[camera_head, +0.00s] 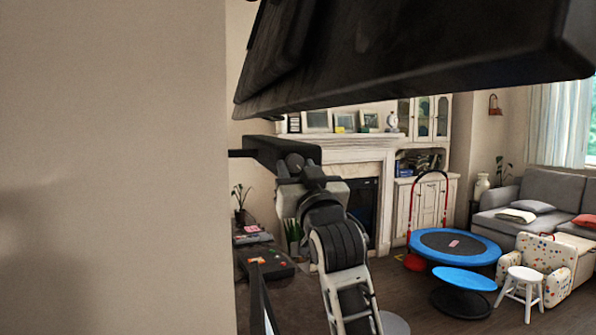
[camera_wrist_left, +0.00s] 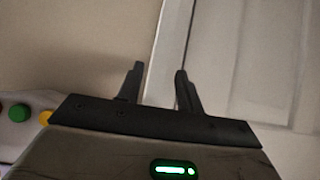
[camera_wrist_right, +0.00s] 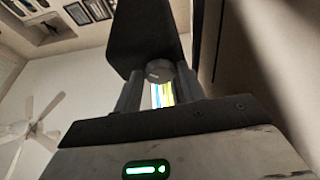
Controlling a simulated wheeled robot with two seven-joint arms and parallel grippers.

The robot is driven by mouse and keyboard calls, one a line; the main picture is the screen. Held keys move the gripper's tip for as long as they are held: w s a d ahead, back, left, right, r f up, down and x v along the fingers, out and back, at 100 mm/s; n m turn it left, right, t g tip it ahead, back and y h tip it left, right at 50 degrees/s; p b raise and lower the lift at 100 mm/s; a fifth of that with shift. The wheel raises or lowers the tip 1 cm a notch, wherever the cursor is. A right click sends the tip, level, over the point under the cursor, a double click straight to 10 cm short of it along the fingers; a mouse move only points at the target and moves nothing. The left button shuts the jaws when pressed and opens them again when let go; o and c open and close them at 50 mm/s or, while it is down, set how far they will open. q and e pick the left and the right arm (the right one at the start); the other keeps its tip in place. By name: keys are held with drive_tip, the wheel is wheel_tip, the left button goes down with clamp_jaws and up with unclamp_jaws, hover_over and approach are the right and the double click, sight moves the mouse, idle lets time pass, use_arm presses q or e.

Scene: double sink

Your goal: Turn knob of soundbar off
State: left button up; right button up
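The soundbar, a long black box (camera_head: 262,150), sticks out past the wall's edge in the head view. Its round grey knob (camera_head: 294,160) is on the near end. It also shows in the right wrist view as a dark block (camera_wrist_right: 145,30) with the knob (camera_wrist_right: 159,70) below. My right gripper (camera_head: 308,182) is at the knob; in its wrist view its fingers (camera_wrist_right: 160,88) stand on either side of the knob, which fills the gap. Whether they press on it is unclear. My left gripper (camera_wrist_left: 158,85) is open and empty, facing a pale panel.
A large dark slab (camera_head: 420,60) hangs across the top of the head view. A beige wall (camera_head: 110,170) fills the left. A black cabinet (camera_head: 270,275), a fireplace, a blue trampoline (camera_head: 455,246) and a sofa lie beyond. A white object with coloured buttons (camera_wrist_left: 20,115) is beside my left gripper.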

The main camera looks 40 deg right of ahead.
drive_tip(key=c, duration=0.5)
drive_tip(key=shift+c, duration=0.2)
drive_tip(key=shift+n+y, duration=0.3)
drive_tip(key=shift+n, duration=0.2)
